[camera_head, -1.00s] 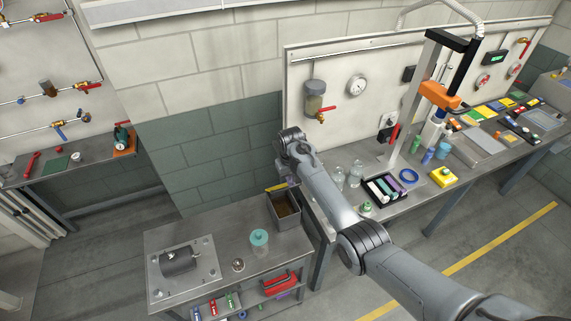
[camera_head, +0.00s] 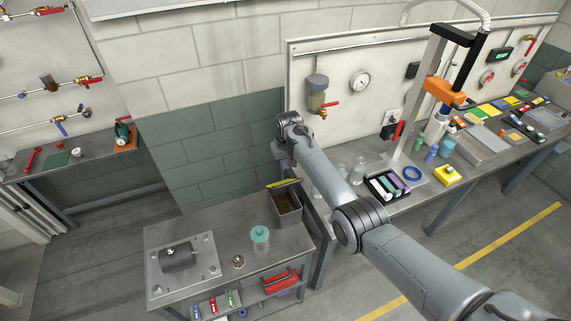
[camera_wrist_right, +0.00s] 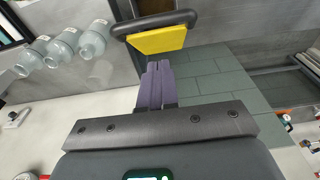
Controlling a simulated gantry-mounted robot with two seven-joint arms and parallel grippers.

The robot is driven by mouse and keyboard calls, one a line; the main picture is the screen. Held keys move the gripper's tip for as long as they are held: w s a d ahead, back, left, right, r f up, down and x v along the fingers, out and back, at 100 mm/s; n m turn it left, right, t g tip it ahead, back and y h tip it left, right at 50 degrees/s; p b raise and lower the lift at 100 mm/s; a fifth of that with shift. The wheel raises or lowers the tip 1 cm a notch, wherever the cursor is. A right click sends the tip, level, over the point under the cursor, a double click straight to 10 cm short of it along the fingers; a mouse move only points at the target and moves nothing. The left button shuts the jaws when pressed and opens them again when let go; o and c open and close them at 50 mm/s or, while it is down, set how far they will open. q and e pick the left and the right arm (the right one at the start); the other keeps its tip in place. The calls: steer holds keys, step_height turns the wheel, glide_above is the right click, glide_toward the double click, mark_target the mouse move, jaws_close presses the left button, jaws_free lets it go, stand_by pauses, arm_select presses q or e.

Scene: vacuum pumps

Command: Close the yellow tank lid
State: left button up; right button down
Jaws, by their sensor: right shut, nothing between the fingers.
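The grey tank (camera_head: 291,221) stands at the right back of the small cart in the head view, its top uncovered and its brown inside visible. The yellow lid (camera_head: 283,184) shows as a thin yellow strip at the tank's back rim. In the right wrist view the lid (camera_wrist_right: 158,40) is a yellow plate by a dark rounded rim, just beyond the fingertips. My right gripper (camera_head: 285,167) is above the back of the tank, close to the lid. Its purple fingers (camera_wrist_right: 158,66) are shut and empty; I cannot tell whether they touch the lid. My left gripper is out of view.
On the cart stand a pump on a plate (camera_head: 178,255), a small metal part (camera_head: 239,261) and a teal-lidded jar (camera_head: 260,238). Right of the tank is a long bench with glass bottles (camera_head: 358,171) and a tray (camera_head: 386,187). A brick wall is behind.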

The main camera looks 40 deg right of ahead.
steer(key=shift+w+f+b, duration=0.1)
steer(key=shift+f+b, duration=0.4)
steer(key=shift+f, duration=0.35)
arm_select(q)
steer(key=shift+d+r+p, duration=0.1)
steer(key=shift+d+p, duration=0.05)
steer(key=shift+p, duration=0.9)
arm_select(e)
steer(key=s+f, duration=0.2)
steer(key=shift+s+a+f, duration=0.15)
steer(key=shift+a+f, duration=0.15)
steer(key=shift+f, duration=0.1)
